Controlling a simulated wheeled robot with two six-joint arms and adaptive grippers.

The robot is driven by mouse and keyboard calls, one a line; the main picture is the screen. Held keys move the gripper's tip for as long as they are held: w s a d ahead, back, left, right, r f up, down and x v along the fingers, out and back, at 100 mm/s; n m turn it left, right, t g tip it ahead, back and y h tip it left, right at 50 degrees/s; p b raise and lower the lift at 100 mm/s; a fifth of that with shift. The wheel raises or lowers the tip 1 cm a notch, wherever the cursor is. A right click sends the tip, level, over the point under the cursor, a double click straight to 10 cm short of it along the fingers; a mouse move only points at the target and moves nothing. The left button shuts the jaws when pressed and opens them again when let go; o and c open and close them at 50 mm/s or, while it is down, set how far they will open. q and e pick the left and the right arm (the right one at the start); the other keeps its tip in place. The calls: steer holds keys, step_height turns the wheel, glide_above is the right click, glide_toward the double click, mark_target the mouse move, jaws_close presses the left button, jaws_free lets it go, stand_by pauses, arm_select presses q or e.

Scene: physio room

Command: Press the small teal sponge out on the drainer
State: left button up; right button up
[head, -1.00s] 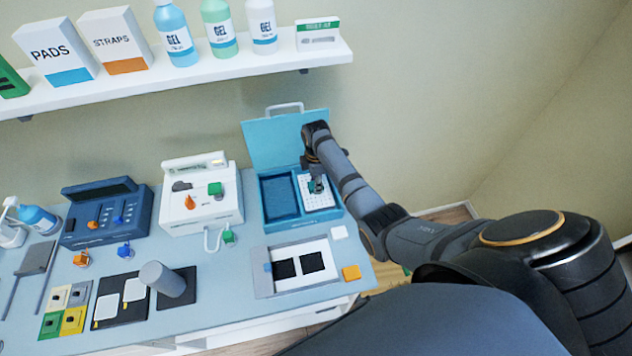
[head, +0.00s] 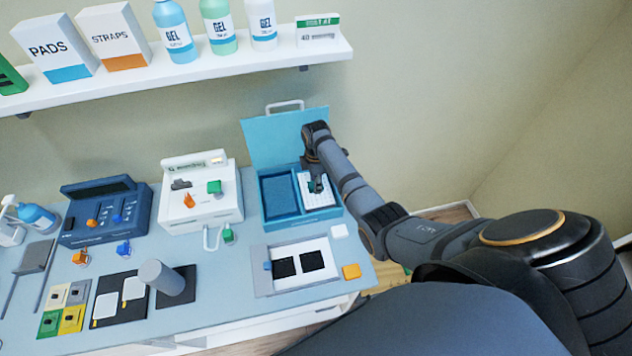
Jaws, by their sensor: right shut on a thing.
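An open teal box (head: 260,222) with its lid (head: 278,140) raised stands at the back right of the table. Its left compartment (head: 280,195) is dark blue. Its right compartment holds a white perforated drainer (head: 323,200). My right gripper (head: 316,187) points down over the drainer and is shut on a small teal thing, which I take to be the sponge; the fingers hide most of it. I cannot tell how firmly it touches the drainer. My left gripper is not in view.
A white device (head: 203,205) with green and orange plugs stands left of the box, and a blue device (head: 106,212) further left. A tray with black pads (head: 262,285) lies in front. A shelf (head: 200,80) with bottles and boxes hangs above.

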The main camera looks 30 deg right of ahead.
steer(key=shift+s+f, duration=0.1)
step_height(320, 180, up, 3)
steer(key=p, duration=0.3)
steer(key=shift+r+p, duration=0.55)
steer(key=shift+r, duration=1.45)
